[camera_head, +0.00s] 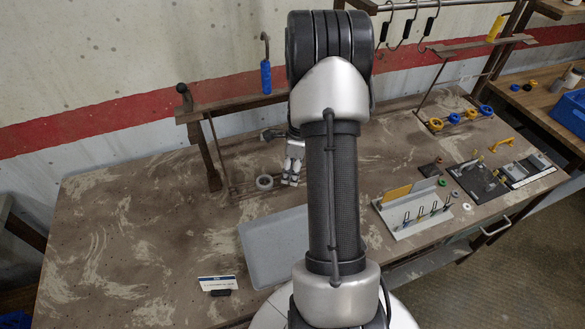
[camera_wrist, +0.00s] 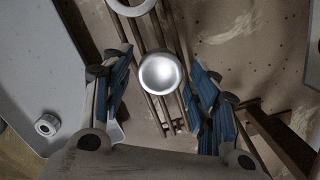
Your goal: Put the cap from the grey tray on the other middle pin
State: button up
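The grey tray (camera_head: 262,250) lies on the bench, partly hidden by my arm. The wrist view shows its edge at the left (camera_wrist: 25,70), with a small round grey piece with a dark hole (camera_wrist: 47,124) on it. My gripper (camera_head: 291,180) points down over the slim metal rails (camera_wrist: 180,50). Its blue-padded fingers (camera_wrist: 158,85) are apart. A shiny silver round cap (camera_wrist: 161,72) lies between them in the picture, with gaps showing at both sides. Another silver round top (camera_wrist: 131,4) is cut off at the upper edge. A grey ring (camera_head: 264,182) shows left of my gripper. Pins under the caps are hidden.
A shelf bar on posts (camera_head: 230,103) stands behind my gripper, with a blue-handled tool (camera_head: 266,77). A white card stand (camera_head: 217,284) is at the front left. A pale rack (camera_head: 415,215) stands at the right. The left bench is mostly clear.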

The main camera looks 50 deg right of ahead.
jog(key=shift+o, duration=0.5)
jog(key=shift+r, duration=0.4)
notch_tip(320, 180, up, 11)
jog(key=s, duration=0.1)
jog(key=shift+s+d, duration=0.15)
jog(key=shift+d, duration=0.2)
